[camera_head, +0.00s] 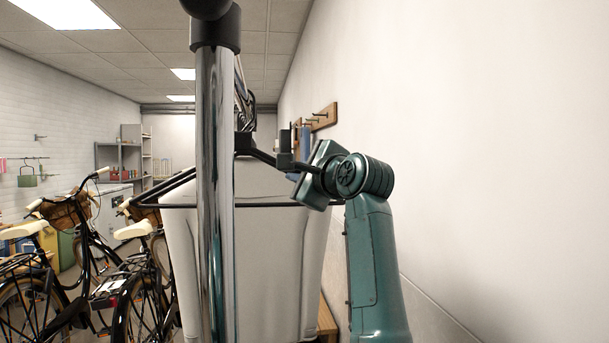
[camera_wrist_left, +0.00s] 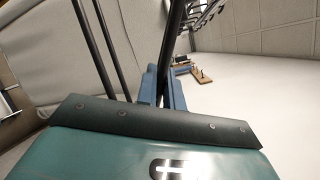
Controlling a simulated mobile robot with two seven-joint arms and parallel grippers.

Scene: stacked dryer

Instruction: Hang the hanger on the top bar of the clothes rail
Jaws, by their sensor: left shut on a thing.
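The clothes rail's chrome post (camera_head: 214,190) stands upright close in front of me in the head view, with a black joint (camera_head: 214,33) at its top. The top bar is mostly hidden behind that post. A black hanger (camera_head: 270,205) shows behind the post, its lower bar level and its sloping shoulder running to my left gripper (camera_head: 294,155). That gripper is shut on the hanger's right shoulder. In the left wrist view, dark hanger bars (camera_wrist_left: 95,50) run up beside the blue fingers (camera_wrist_left: 164,90). The hanger's hook is not clear behind the post. My right gripper is not in view.
Several dark hangers (camera_head: 243,100) cluster behind the post, high up; they also show in the left wrist view (camera_wrist_left: 205,12). A large pale bin or bag (camera_head: 275,260) stands behind the hanger. Bicycles (camera_head: 90,260) are at the left; a wall with a wooden hook rack (camera_head: 322,117) is at the right.

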